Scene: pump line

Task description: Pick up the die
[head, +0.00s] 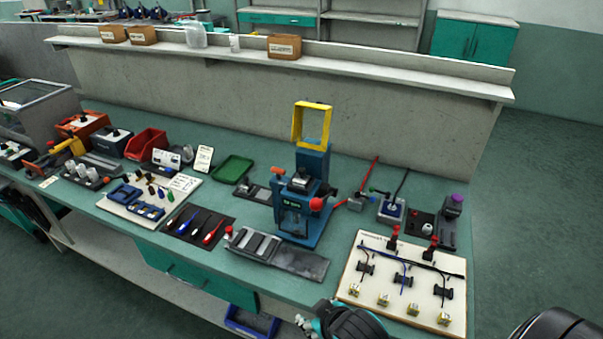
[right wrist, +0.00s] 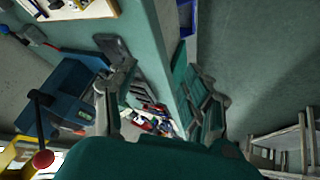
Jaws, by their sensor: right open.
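I cannot tell for sure which part is the die. A blue press (head: 303,196) with a yellow guard frame and red knob stands mid-bench. A grey slotted metal block (head: 252,243) lies in front of it, beside a flat grey plate (head: 298,261). A small dark block on a plate (head: 256,191) sits left of the press. My right gripper (head: 307,323) is at the front edge of the bench, below the plate in the picture and apart from it. In the right wrist view its fingers (right wrist: 162,85) are spread, with nothing held between them. My left gripper is not in view.
A wiring board (head: 398,285) lies right of the press. A black mat with screwdrivers (head: 198,226), a green tray (head: 233,169) and a red bin (head: 147,144) are to its left. A shelf (head: 350,69) runs behind. A blue crate (head: 250,322) sits below the bench.

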